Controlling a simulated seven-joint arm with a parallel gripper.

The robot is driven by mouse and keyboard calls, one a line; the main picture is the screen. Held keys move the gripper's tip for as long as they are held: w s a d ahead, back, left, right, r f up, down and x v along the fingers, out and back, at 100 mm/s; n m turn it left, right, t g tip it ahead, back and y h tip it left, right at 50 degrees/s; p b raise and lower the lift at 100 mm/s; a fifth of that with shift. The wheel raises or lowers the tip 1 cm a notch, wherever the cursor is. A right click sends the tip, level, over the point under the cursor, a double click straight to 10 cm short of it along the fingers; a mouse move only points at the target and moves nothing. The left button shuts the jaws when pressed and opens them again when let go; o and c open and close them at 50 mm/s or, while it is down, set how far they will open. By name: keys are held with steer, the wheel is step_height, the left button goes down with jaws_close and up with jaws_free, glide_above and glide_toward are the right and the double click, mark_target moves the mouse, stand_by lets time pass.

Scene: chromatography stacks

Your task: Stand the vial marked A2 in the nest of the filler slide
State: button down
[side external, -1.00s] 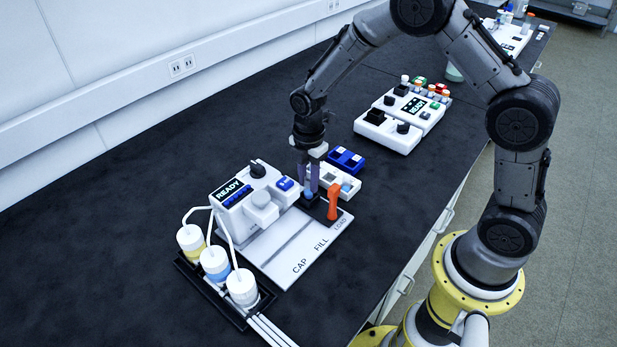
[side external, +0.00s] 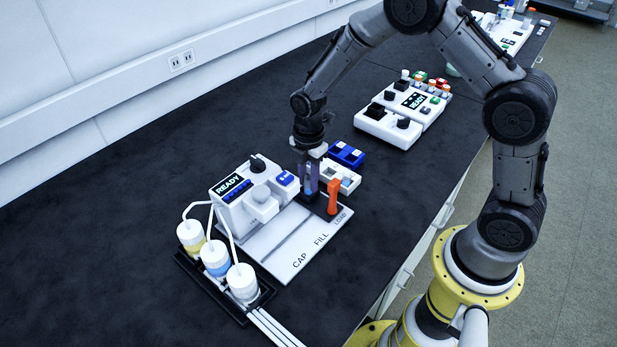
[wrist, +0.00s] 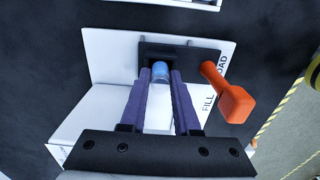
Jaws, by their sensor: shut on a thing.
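My gripper (wrist: 160,78) points down over the LOAD end of the filler, its two purple fingers shut on a small vial (wrist: 160,69) with a blue top or contents. In the side view my gripper (side external: 309,190) is at the black slide block (side external: 318,207), beside the orange handle (side external: 333,195). In the wrist view the vial is at the dark nest area of the slide (wrist: 205,58). I cannot tell whether its base is seated. No A2 mark is readable. The white filler (side external: 240,210) shows READY.
A white rack (side external: 345,176) and a blue rack (side external: 346,154) stand just behind the slide. Three capped bottles (side external: 215,258) with tubes stand in a black tray at the front left. Another white station (side external: 385,125) is farther back. Dark bench is clear at the left.

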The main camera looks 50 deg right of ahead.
steer(key=c, duration=0.6)
jaws_free()
steer(key=shift+o, duration=0.2)
steer(key=shift+r, duration=0.15)
steer(key=shift+r, duration=3.9)
